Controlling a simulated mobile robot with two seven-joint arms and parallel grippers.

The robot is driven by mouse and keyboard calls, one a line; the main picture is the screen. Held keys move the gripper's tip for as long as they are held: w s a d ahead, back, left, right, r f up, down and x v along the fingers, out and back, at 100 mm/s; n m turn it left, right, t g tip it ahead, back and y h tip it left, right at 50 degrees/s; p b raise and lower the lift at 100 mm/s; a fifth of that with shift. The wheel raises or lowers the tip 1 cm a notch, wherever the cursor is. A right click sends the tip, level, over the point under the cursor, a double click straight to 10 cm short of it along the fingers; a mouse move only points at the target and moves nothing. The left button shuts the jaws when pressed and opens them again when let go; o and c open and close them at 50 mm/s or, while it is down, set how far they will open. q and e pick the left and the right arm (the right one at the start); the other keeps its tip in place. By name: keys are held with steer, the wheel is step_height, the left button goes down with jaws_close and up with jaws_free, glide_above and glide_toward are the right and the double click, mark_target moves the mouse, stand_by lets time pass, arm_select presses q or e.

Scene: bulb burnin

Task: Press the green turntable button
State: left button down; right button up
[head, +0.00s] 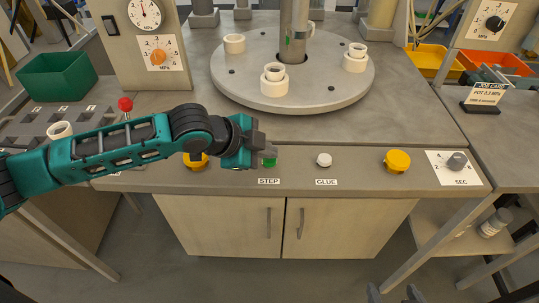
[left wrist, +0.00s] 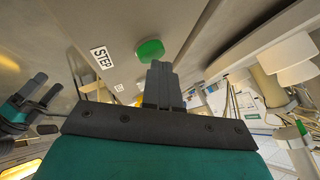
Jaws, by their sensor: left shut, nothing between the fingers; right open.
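The green button (head: 270,162) sits on the front strip of the bench above the STEP label (head: 269,181). It also shows in the left wrist view (left wrist: 150,50), just beyond my fingertips. My left gripper (head: 266,149) is shut and empty, its tips right at the button and partly covering it in the head view. I cannot tell whether they touch it. The turntable (head: 325,95) is a round grey plate behind, carrying several white cups. My right gripper (head: 394,292) is open, with only its fingertips showing at the bottom edge, apart from the bench.
Right of the button are a white GLUE button (head: 324,159), a yellow button (head: 397,161) and a SEC dial (head: 456,161). Another yellow button (head: 195,161) is partly behind my left arm. A red-topped lever (head: 125,105) stands further left.

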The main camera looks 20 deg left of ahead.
mark_target(266, 161)
arm_select(q)
steer(key=shift+r+p, duration=0.9)
steer(key=shift+p, duration=0.2)
step_height(266, 161, up, 3)
steer(key=p, duration=0.3)
steer(key=shift+r, duration=1)
